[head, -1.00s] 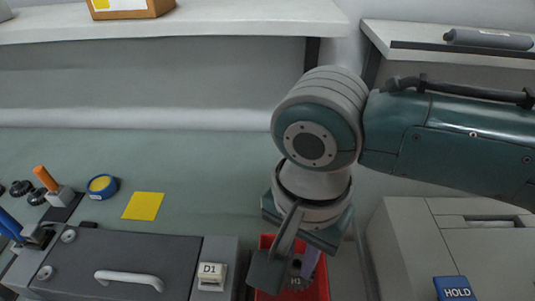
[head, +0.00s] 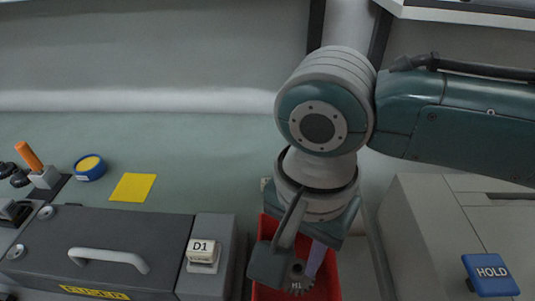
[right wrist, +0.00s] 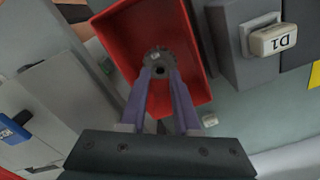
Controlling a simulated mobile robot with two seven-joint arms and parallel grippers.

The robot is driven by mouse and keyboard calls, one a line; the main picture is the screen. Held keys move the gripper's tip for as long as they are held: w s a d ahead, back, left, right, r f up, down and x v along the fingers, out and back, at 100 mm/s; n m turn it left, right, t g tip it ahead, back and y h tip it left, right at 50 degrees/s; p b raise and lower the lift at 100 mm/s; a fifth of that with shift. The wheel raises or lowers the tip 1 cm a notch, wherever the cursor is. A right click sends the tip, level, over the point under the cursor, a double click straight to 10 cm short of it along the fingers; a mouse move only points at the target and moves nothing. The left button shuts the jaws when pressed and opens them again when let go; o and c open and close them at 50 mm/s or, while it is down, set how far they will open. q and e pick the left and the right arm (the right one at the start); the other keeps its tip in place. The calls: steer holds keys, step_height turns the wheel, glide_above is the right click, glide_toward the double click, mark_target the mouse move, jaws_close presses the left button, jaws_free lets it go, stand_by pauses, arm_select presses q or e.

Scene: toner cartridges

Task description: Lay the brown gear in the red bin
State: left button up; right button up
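The brown gear (right wrist: 158,62) looks dark grey-brown and small, with a pale mark on it. It sits between the purple fingertips of my right gripper (right wrist: 160,75), which are closed on it. In the head view the gear (head: 298,270) shows in part below the gripper, over the red bin (head: 333,282). The right wrist view shows the red bin (right wrist: 112,38) open behind the gear, with its walls around the fingertips' outline. I cannot tell how far the gear is above the bin floor. My left gripper is in neither current view.
A grey box with a D1 switch (head: 202,252) stands just left of the bin. A pale cabinet with a blue HOLD button (head: 490,274) stands to the right. A yellow sheet (head: 133,187) and a blue-yellow roll (head: 90,167) lie on the bench farther left.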

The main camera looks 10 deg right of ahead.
steer(key=o, duration=0.4)
step_height(320, 180, up, 10)
steer(key=f+p, duration=0.1)
steer(key=p, duration=0.1)
steer(key=s+a+n+t+y, duration=0.1)
steer(key=s+a+n+y, duration=0.25)
steer(key=s+n, duration=0.2)
steer(key=s+d+r+n+t+h+p, duration=0.1)
steer(key=s+d+n+h+p, duration=0.2)
steer(key=d, duration=0.4)
steer(key=s+d+n+t, duration=0.2)
steer(key=s+d+n, duration=0.15)
steer(key=d, duration=0.25)
step_height(320, 180, up, 36)
steer(key=p, duration=3.6)
steer(key=shift+s+a+r+m, duration=0.15)
steer(key=shift+m, duration=0.25)
